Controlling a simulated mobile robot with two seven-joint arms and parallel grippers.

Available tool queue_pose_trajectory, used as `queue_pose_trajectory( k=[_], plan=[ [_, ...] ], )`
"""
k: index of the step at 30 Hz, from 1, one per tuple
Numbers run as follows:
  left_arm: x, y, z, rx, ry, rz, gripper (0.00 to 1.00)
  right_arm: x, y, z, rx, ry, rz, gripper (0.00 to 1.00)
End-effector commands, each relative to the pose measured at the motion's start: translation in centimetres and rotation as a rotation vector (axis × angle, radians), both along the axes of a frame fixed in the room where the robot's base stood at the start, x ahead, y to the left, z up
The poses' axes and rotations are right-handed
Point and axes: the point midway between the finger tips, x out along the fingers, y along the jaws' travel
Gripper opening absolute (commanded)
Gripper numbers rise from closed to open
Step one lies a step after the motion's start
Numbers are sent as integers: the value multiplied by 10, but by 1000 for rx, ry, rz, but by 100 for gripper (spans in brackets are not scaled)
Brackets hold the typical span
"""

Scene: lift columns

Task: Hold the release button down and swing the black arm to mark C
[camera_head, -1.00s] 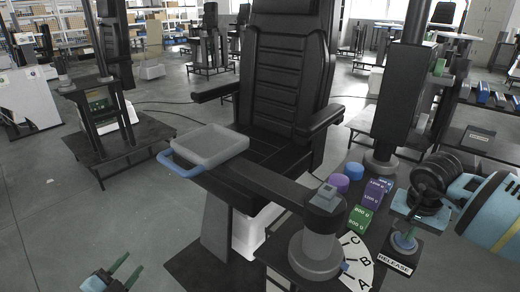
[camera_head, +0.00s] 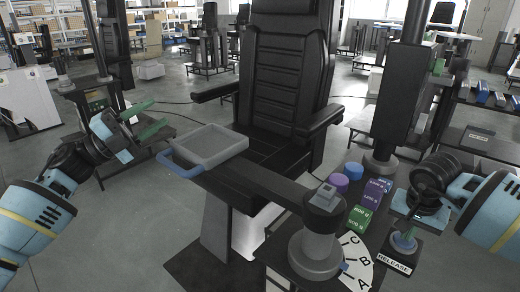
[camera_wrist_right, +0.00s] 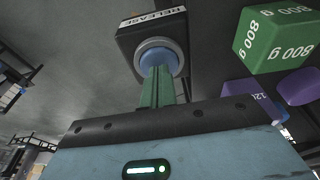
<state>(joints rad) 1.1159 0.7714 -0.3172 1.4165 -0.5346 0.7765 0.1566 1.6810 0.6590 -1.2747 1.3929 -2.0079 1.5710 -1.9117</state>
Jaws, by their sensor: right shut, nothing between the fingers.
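The black arm (camera_head: 265,183) runs from a grey pivot post (camera_head: 316,255) leftward in front of the chair. Its far end carries a grey tray (camera_head: 208,147) with a blue handle (camera_head: 183,168). The white dial (camera_head: 355,262) at the post has marks A, B and C (camera_head: 355,240); a small blue pointer sits near A and B. My left gripper (camera_head: 158,113) is open and empty, left of the tray and apart from the handle. My right gripper (camera_head: 407,235) is shut, its green fingertips at the blue release button (camera_wrist_right: 157,59). Whether the button is pressed is unclear.
A black chair (camera_head: 285,75) and a dark column (camera_head: 402,95) stand behind.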

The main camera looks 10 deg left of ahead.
Motion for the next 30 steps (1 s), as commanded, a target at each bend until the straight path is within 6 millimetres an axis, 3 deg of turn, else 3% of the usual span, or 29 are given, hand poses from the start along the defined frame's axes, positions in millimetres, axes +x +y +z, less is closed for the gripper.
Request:
queue_pose_trajectory(
  k=[1, 6, 10, 15, 22, 30],
  plan=[
    [-2, -19, 7, 43, 13, -70, 38, -1, 1, -2, 0, 3, 2, 0],
    [-11, -73, 9, 218, 124, -275, 38, -1, 0, -2, 0, 3, 2, 0],
    [-19, -102, 6, 381, 244, -382, 38, -1, 0, -2, 0, 3, 2, 0],
    [-27, -120, -3, 616, 440, -438, 38, -1, 0, -2, 0, 2, 2, 0],
    [-32, -110, -9, 927, 759, -333, 38, -1, 0, -2, 0, 2, 1, 0],
    [-34, -62, 9, 1165, 1123, 29, 38, -1, 0, -2, 0, 2, 1, 0]
  ],
)
